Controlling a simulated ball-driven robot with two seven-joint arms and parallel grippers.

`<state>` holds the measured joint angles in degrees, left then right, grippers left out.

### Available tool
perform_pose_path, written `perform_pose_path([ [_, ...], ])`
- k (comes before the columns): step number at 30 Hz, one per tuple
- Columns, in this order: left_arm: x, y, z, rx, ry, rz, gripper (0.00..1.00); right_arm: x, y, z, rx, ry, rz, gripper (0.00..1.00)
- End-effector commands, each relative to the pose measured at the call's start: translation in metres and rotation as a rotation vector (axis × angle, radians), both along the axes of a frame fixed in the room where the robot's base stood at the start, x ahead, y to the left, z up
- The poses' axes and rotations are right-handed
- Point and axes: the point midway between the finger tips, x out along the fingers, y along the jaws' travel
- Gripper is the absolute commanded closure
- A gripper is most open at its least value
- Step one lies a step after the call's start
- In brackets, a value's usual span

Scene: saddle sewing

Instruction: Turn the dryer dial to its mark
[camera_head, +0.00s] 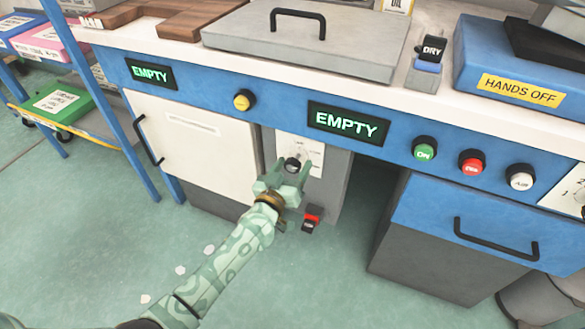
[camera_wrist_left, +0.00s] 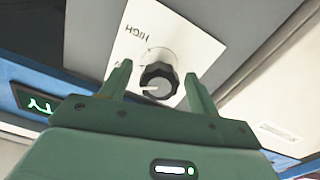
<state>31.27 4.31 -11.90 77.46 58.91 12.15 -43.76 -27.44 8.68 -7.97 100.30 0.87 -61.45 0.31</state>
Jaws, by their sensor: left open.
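The dryer dial (camera_head: 292,164) is a small black knob on a white label plate (camera_head: 313,152) on the grey panel under the counter. In the left wrist view the dial (camera_wrist_left: 158,80) has a ridged rim and a light pointer line, and the plate reads "HIGH" (camera_wrist_left: 137,34), seen upside down. My left gripper (camera_head: 285,178) is in front of the dial. In the left wrist view its two green fingers (camera_wrist_left: 157,85) are open, one on each side of the dial, with gaps beside it. Other markings on the plate are partly hidden. My right gripper is not in view.
Above the dial are a yellow button (camera_head: 244,100) and an "EMPTY" display (camera_head: 347,123). A red and black switch (camera_head: 312,217) sits low on the panel. A white door (camera_head: 193,137) is to the left, a blue drawer (camera_head: 480,222) to the right.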

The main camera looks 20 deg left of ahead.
Motion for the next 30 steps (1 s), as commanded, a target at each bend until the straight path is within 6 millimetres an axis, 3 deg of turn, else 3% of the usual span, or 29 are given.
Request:
perform_pose_path([
  [8, 0.001, 0.000, 0.000, 0.000, 0.000, 0.000, 0.42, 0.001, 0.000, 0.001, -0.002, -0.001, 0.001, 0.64],
  [12, 0.001, 0.000, 0.000, 0.000, 0.000, 0.000, 0.81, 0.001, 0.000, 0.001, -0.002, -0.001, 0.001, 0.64],
  [13, 0.001, 0.000, 0.000, 0.000, 0.000, 0.000, 0.84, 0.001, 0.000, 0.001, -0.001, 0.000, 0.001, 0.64],
  [23, 0.000, 0.000, 0.000, -0.031, 0.001, 0.000, 0.84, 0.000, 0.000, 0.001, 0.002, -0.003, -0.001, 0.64],
  [30, 0.000, 0.000, 0.001, -0.158, 0.005, 0.000, 0.84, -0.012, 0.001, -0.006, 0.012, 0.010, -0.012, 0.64],
])
